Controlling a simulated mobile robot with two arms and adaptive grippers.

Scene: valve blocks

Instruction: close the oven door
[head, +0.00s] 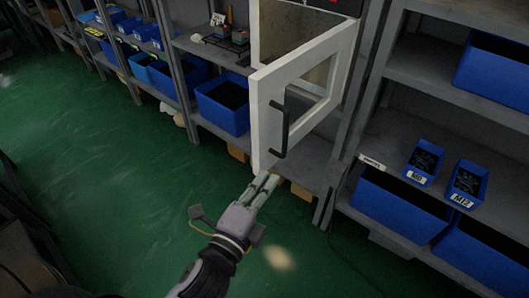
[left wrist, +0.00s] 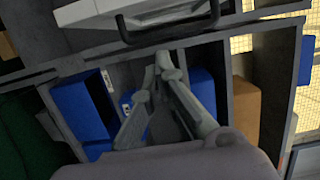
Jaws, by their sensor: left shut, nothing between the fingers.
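The oven door (head: 264,112) is a white frame with a window, standing open and swung out from the white oven (head: 283,35) in the head view. A black bar handle (head: 281,130) is on its outer face; the handle also shows at the top of the left wrist view (left wrist: 168,34). My left gripper (head: 267,181) is below the door's lower edge and the handle, with its fingers together and empty. In the left wrist view its fingertips (left wrist: 165,62) point toward the handle; I cannot tell whether they touch the door. My right gripper is out of view.
The oven stands on a grey shelf unit. A blue bin (head: 222,103) is left of the door. Another grey shelf (head: 430,65) with blue bins (head: 400,207) stands close on the right. The green floor (head: 110,200) is open at left.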

